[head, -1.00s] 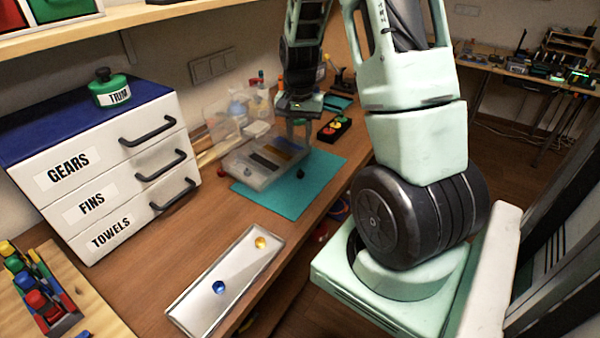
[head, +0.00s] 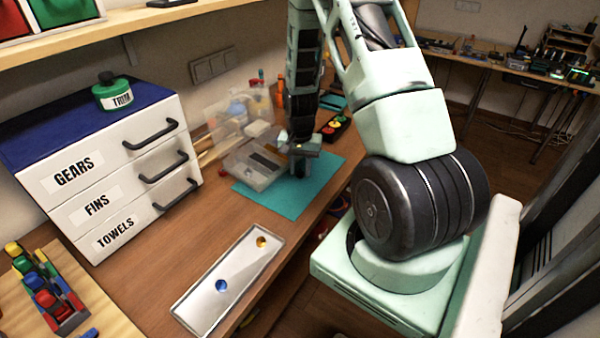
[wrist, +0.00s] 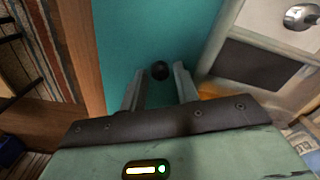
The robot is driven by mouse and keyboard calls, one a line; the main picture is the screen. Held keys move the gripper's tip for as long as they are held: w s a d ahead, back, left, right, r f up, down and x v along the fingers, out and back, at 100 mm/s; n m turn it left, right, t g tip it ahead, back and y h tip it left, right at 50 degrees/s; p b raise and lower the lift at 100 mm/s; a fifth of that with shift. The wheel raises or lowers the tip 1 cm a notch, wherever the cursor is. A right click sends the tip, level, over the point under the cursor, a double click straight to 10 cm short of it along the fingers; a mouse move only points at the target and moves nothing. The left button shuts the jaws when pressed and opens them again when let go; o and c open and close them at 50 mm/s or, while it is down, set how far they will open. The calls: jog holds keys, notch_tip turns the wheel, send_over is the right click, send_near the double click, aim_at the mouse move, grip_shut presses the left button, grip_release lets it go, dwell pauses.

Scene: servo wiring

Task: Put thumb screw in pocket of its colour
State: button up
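A small black thumb screw (wrist: 160,70) is on the teal mat (wrist: 125,30), seen in the wrist view. My gripper (wrist: 160,78) is open above the mat, one finger on each side of the screw, with gaps on both sides. In the head view my gripper (head: 299,168) is low over the mat and hides the screw. The clear pocket box (head: 236,166) is left of it. In the wrist view one pocket is dark (wrist: 250,65), one is orange (wrist: 210,90), and a pale one holds a shiny metal piece (wrist: 301,16).
A white tray (head: 205,290) with a blue and a yellow piece lies nearer on the bench. A white drawer unit (head: 120,165) stands left. A button box (head: 335,128) is behind the mat. The mat's near part is clear.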

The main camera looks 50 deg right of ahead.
grip_shut()
jog(key=shift+r, duration=0.15)
